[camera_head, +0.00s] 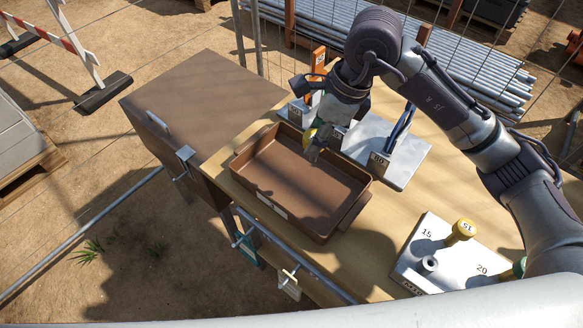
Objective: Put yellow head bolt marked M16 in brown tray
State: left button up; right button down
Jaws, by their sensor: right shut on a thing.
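The brown tray (252,190) lies on the wooden table top, with a small pale label on its front wall. My right gripper (314,150) is over the far part of the tray, shut on a bolt with a yellow head (309,134). The bolt is small here and partly hidden by the fingers; its mark cannot be read. I cannot tell whether it touches the tray floor. No other bolt shows in the tray. My left gripper is not in view.
A metal holder block (437,258) at the right carries a yellow-headed piece (462,230) and a partly hidden green-headed one (518,268). A grey plate (402,178) with upright tools stands behind the tray. A brown box surface (195,105) adjoins the table at left.

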jog(key=w+a+f+p, duration=0.1)
jog(key=w+a+f, duration=0.1)
jog(key=f, duration=0.1)
jog(key=w+a+f+p, duration=0.2)
jog(key=w+a+f, duration=0.1)
jog(key=w+a+f+p, duration=0.2)
jog(key=a+f, duration=0.1)
jog(key=f, duration=0.1)
jog(key=shift+w, duration=0.2)
jog(key=shift+f, duration=0.25)
jog(key=shift+f, duration=0.1)
jog(key=shift+f, duration=0.15)
jog(key=c, duration=0.6)
grip_release()
